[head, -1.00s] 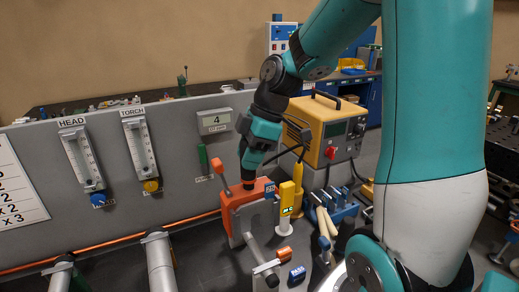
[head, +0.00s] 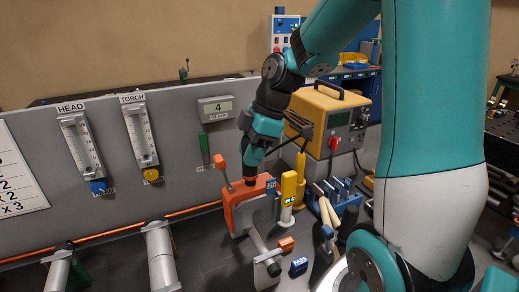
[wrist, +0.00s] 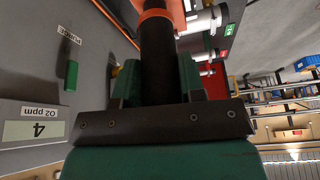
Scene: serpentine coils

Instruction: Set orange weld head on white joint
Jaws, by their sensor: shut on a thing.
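The orange weld head (head: 240,212) stands upright at the centre of the head view, around or against a grey pipe stub (head: 262,248); I cannot tell which. My gripper (head: 250,180) is above it, shut on its dark upright handle. In the wrist view the dark handle (wrist: 158,65) runs between the green jaws, with an orange part (wrist: 160,12) of the head at its far end. Two pale pipes (head: 160,258) (head: 58,273) with collars lie at lower left. I cannot tell which joint is the white one.
A grey panel (head: 110,200) with two flow gauges and an O2 display (head: 216,109) stands behind. A yellow device (head: 287,188), a blue tool rack (head: 340,195) and a yellow power unit (head: 330,122) stand close on the right. Dark bench surface shows between the pipes.

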